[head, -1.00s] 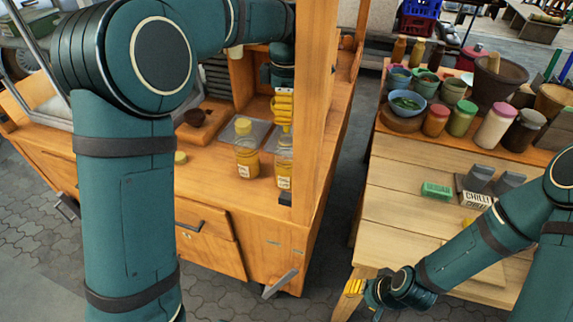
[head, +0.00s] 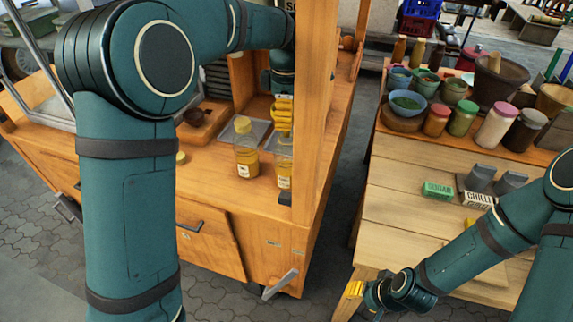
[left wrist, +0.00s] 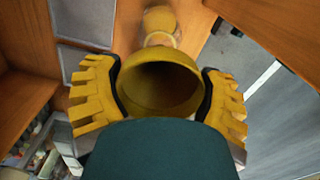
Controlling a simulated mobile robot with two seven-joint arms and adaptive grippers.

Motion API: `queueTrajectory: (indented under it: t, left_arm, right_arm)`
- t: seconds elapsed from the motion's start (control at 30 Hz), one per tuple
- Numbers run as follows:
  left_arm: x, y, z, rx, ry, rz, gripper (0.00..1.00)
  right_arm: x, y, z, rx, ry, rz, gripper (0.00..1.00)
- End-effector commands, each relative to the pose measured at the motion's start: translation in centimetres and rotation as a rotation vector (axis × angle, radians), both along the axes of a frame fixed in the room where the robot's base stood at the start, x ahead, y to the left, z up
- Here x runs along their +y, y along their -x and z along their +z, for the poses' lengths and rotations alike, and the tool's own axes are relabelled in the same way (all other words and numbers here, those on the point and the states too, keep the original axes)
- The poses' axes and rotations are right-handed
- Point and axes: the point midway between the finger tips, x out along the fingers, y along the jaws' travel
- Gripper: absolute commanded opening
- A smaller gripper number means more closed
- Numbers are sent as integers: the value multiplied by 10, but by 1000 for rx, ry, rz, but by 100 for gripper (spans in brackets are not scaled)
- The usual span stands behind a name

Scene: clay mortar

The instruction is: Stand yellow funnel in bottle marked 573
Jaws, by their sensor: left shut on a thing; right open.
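My left gripper (head: 283,112) is shut on the yellow funnel (left wrist: 160,85), whose wide round mouth shows between the yellow fingers in the left wrist view. In the head view the gripper hangs above a clear bottle (head: 284,168) with yellow contents and a white label, partly behind the wooden post. I cannot tell whether the funnel's spout is in its neck. A second, yellow-capped bottle (head: 246,150) stands just left of it; a yellow-capped bottle also shows beyond the funnel in the left wrist view (left wrist: 160,20). The label numbers are too small to read. My right gripper (head: 355,289) is open and empty beside the right table.
The wooden post (head: 315,110) of the cart stands close right of the bottles. The right table (head: 400,215) holds jars, bowls, and sugar (head: 437,190) and chilli (head: 478,200) boxes.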

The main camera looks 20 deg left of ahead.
Motion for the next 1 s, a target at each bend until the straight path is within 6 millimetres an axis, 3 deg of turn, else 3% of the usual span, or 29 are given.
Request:
queueTrajectory:
  t: [1.0]
  left_arm:
    - [0,0,-12,0,0,0,48]
  right_arm:
    - [0,0,-2,0,0,0,47]
